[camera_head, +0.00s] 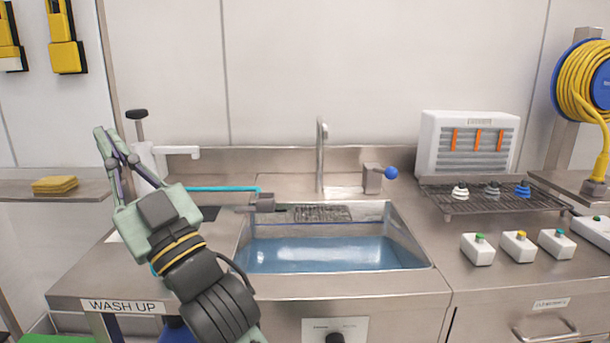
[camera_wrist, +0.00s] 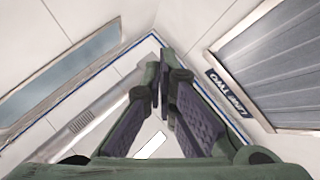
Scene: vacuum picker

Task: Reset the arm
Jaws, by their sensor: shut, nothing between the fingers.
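My gripper (camera_head: 114,146) is raised above the left side of the steel sink counter, pointing up and to the left in the head view. Its green and dark fingers are shut with nothing between them. In the wrist view, my gripper (camera_wrist: 160,75) fills the lower middle and its fingertips meet. Beyond it are pale wall or ceiling panels, a grey ribbed shutter (camera_wrist: 280,65) and a long window-like panel (camera_wrist: 60,80). My arm comes up from the bottom of the head view.
The sink (camera_head: 330,252) holds blue water. A white dispenser (camera_head: 150,165) with a dark knob stands close behind my gripper. A rack (camera_head: 490,200), a white heater-like box (camera_head: 467,142) and several button boxes (camera_head: 478,250) are on the right. Yellow sponges (camera_head: 55,185) lie on the left shelf.

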